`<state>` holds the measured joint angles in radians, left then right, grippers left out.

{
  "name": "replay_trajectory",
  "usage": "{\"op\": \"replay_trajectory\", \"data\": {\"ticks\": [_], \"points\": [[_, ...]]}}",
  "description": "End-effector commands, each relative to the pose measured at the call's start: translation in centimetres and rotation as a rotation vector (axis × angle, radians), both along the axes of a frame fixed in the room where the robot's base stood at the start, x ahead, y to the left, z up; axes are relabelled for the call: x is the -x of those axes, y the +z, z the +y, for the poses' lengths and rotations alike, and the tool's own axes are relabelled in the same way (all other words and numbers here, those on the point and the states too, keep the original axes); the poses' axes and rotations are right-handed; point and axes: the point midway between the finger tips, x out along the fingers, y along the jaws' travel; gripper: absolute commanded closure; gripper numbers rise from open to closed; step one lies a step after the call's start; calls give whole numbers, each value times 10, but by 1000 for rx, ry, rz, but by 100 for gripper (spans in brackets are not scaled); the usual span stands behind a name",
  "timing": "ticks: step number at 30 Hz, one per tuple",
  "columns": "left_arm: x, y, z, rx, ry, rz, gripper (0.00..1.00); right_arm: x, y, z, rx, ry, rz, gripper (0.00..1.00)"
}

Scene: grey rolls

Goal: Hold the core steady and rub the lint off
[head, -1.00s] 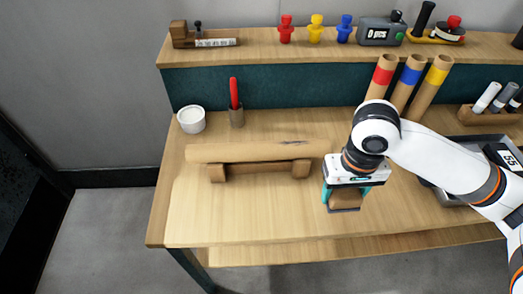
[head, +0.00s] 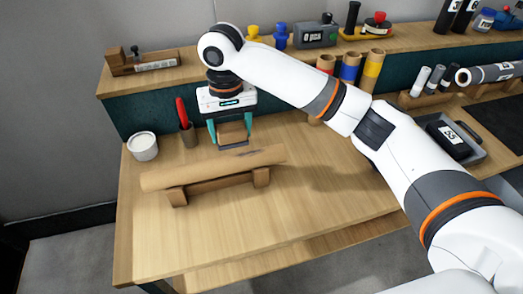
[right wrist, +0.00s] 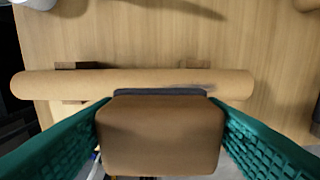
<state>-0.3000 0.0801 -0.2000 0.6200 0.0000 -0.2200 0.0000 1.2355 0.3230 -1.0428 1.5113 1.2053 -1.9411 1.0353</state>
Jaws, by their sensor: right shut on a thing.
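The core (head: 205,169), a long brown cardboard tube, lies on a low wooden cradle (head: 261,179). A dark grey streak, seemingly the lint (head: 246,153), marks its upper side toward the right end. My right gripper (head: 231,134) is shut on a brown block (head: 233,130) with a dark pad underneath. The block is above the core, seemingly apart from it. In the right wrist view the block (right wrist: 160,135) sits between the teal fingers, with the core (right wrist: 60,85) beyond it and part of the streak (right wrist: 196,86) showing. My left gripper is not in view.
A white pot (head: 143,146) and a red-handled tool (head: 182,112) in a holder stand behind the core's left end. Banded tubes (head: 350,67) stand at the back. A tray (head: 470,152) holds a black item at right. The table's front is clear.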

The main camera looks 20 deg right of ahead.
Motion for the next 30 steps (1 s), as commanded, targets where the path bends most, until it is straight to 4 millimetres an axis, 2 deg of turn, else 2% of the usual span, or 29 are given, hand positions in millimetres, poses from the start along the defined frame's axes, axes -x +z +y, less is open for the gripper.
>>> {"op": "replay_trajectory", "data": {"ticks": [5,8,14,15,30], "points": [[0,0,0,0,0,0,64,-8,4,10,8,2,1,55],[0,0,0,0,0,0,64,-8,-6,10,10,2,3,55],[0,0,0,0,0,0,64,-7,-42,9,10,1,5,55],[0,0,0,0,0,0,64,-9,-38,-3,9,-3,0,55],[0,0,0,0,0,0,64,-8,-37,-101,9,-2,0,55]]}}
